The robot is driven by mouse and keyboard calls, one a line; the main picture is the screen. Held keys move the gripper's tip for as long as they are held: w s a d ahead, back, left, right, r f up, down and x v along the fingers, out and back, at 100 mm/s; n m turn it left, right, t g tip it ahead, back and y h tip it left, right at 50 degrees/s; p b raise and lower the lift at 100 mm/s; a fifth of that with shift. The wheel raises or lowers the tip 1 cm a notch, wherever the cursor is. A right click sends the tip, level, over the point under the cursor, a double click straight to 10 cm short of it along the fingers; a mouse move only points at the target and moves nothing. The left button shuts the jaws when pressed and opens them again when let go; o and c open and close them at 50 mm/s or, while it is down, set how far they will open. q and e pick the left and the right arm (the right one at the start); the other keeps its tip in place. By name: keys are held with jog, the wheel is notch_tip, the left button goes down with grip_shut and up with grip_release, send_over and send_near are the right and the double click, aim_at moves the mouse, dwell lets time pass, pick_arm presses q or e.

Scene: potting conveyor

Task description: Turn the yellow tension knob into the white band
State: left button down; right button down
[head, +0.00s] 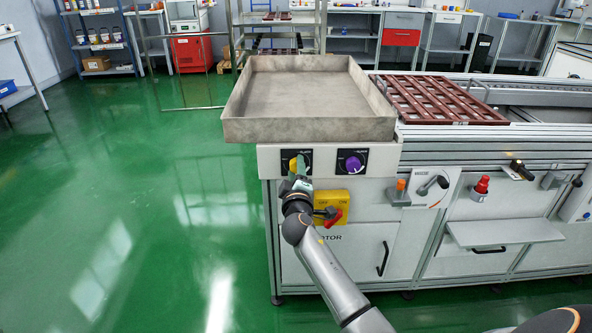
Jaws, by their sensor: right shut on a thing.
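The yellow tension knob (292,164) sits on a black dial plate (308,157) at the left end of the white front panel. My right gripper (299,172) is at the knob, shut on it, and covers part of the knob and dial. The white band on the dial is too small and too covered to tell, so I cannot see where the knob points against it. My left gripper is not in view.
A purple knob (353,163) is right of the yellow one. Below are a yellow switch box (331,196) with a red handle and an orange-topped part (400,187). A grey tray (300,95) overhangs the panel. Green floor (130,220) is clear at left.

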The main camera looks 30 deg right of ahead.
jog(key=shift+r, duration=0.1)
jog(key=shift+c, duration=1.7)
grip_release()
jog(key=p+v, duration=0.2)
jog(key=v, duration=1)
jog(key=shift+a, duration=0.15)
jog(key=shift+s, duration=0.15)
